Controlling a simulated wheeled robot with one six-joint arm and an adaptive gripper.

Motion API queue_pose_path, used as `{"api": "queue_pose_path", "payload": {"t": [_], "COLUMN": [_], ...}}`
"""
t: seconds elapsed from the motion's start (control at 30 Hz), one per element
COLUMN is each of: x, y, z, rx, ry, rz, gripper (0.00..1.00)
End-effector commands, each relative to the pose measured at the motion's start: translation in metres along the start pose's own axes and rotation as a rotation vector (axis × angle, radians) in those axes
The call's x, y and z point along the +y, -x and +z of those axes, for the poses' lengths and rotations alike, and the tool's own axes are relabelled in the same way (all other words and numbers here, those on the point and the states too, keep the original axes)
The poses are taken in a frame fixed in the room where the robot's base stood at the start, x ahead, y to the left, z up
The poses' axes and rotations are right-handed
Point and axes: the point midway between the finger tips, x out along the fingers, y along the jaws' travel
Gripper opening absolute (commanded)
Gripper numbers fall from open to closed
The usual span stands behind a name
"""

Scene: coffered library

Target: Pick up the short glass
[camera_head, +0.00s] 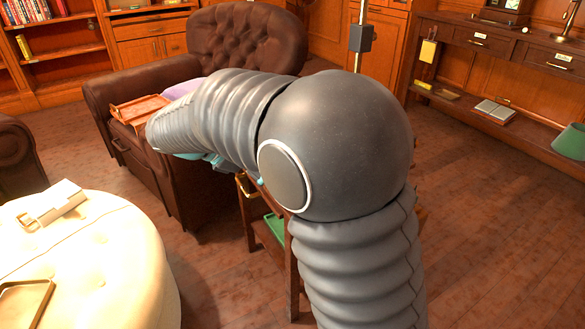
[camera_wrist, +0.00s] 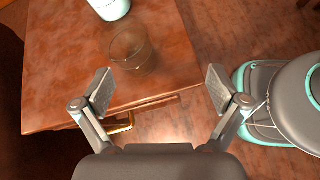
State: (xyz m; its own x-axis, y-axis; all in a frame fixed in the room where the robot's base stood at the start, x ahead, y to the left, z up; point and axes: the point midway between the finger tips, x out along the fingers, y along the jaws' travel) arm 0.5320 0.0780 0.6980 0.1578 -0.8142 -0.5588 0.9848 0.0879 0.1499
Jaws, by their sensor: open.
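The short glass (camera_wrist: 131,52) is clear and stands on a small reddish-brown wooden table (camera_wrist: 60,62), near the table's edge, in the wrist view. My gripper (camera_wrist: 160,90) is open and empty, its two fingers spread wide. In the picture the glass lies just beyond the fingertips, nearer the left finger, and I see no contact. In the head view my arm hides the glass, the gripper and most of the table.
A white object (camera_wrist: 111,8) stands near the glass at the top of the wrist view. A brown tufted armchair (camera_head: 247,38) holds a wooden tray (camera_head: 140,109). A cream ottoman (camera_head: 120,262) is at lower left. Open wooden floor (camera_head: 480,220) lies to the right.

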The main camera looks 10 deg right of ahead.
Motion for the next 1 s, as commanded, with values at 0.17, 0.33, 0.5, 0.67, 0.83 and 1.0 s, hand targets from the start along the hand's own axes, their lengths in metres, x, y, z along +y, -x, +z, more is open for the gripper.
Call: {"api": "queue_pose_path", "payload": {"t": [0.17,0.33,0.5,0.67,0.83,1.0], "x": [0.029,0.039,0.041,0.043,0.046,0.046], "y": [0.024,0.031,0.010,-0.019,-0.042,-0.051], "z": [-0.025,-0.034,-0.031,-0.026,-0.021,-0.019], "rx": [-0.136,-0.193,-0.200,-0.198,-0.197,-0.196], "ry": [0.150,0.204,0.209,0.208,0.207,0.207], "rz": [0.047,0.063,0.062,0.062,0.063,0.065], "gripper": [0.97,0.97,0.97,0.97,0.97,0.97]}}
